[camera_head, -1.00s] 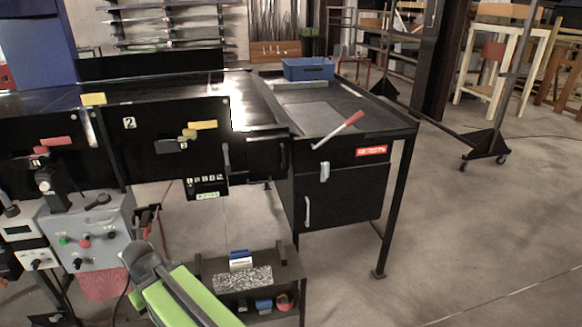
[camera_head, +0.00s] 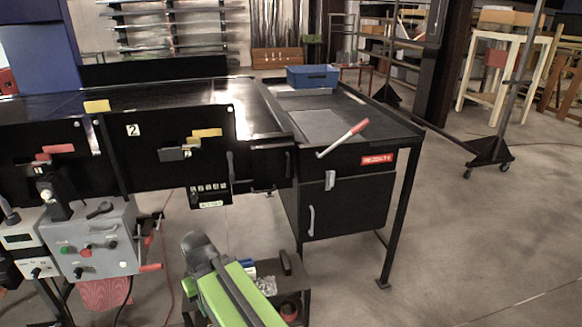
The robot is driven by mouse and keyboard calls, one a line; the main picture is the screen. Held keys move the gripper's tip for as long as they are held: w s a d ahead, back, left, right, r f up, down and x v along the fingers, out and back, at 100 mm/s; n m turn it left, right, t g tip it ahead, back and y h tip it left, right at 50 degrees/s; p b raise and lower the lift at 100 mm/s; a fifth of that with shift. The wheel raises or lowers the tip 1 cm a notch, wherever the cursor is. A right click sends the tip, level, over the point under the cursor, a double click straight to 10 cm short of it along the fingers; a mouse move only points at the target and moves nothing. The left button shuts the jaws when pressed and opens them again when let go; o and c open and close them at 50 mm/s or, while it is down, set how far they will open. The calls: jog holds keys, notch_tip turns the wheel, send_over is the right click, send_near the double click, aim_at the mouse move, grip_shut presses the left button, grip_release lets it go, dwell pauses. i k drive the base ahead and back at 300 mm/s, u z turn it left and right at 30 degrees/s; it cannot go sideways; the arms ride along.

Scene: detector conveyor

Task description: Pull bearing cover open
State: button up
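No part is labelled as the bearing cover, so I cannot tell for certain which it is. A small black box front (camera_head: 268,168) with an upright handle at its right edge sits between the numbered panel and the cabinet; it looks closed. Left of it, the black panel marked 2 (camera_head: 140,155) has an upright handle at its right end. My arm, green and grey, rises from the bottom centre, and its grey end (camera_head: 198,250) is below and left of the box, apart from it. Its fingers cannot be made out.
A low shelf (camera_head: 292,275) is partly behind my arm. A grey control box (camera_head: 90,245) stands at left. Open floor lies at right.

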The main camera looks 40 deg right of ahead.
aim_at(270, 161)
jog(key=z, duration=0.05)
jog(key=i, duration=0.95)
jog(key=u, duration=0.05)
